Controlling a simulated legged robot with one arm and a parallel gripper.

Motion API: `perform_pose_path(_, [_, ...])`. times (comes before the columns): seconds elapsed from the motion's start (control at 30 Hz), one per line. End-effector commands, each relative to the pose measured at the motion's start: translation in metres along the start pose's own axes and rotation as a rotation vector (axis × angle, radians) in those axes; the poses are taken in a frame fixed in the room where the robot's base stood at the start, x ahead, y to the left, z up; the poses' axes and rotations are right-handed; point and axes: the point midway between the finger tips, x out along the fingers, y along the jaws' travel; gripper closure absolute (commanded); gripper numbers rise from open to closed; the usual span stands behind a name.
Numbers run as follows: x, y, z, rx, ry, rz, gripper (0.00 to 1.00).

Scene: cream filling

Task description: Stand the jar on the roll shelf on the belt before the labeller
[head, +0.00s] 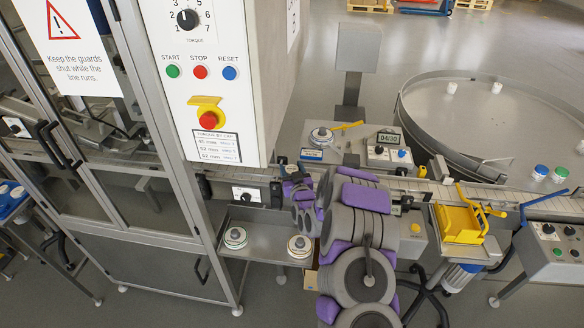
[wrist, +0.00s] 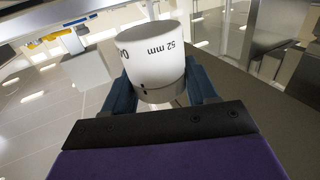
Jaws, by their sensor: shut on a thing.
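My gripper (wrist: 163,92) is shut on a white cylinder (wrist: 158,48) marked "52 mm", with a grey band at its near end. The blue fingers press on both sides of it. I cannot tell for certain that it is the jar. The belt (head: 420,184) runs behind my arm, left to right. A unit with a round reel (head: 321,135), perhaps the labeller, stands behind the belt.
A guarded machine cabinet (head: 186,205) with a control panel (head: 205,80) stands at the left. A round steel table (head: 490,120) with several small containers is at the right. A yellow bin (head: 459,223) hangs at the front of the belt, right of my arm.

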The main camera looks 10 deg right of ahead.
Motion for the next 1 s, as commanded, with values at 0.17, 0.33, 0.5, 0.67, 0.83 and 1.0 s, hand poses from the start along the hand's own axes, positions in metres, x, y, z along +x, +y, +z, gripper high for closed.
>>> perform_pose_path(0.17, [0.028, 0.007, 0.005, 0.000, 0.000, -0.001, 0.80])
perform_pose_path(0.33, [0.049, 0.015, 0.006, 0.004, 0.002, 0.000, 0.80])
perform_pose_path(0.5, [0.059, 0.018, 0.005, 0.005, 0.003, 0.001, 0.80])
perform_pose_path(0.67, [0.065, 0.016, 0.006, 0.002, 0.002, 0.000, 0.80])
perform_pose_path(0.83, [0.064, 0.013, 0.035, 0.000, -0.003, 0.000, 0.80])
perform_pose_path(1.0, [0.063, 0.016, 0.042, 0.003, 0.000, 0.000, 0.80])
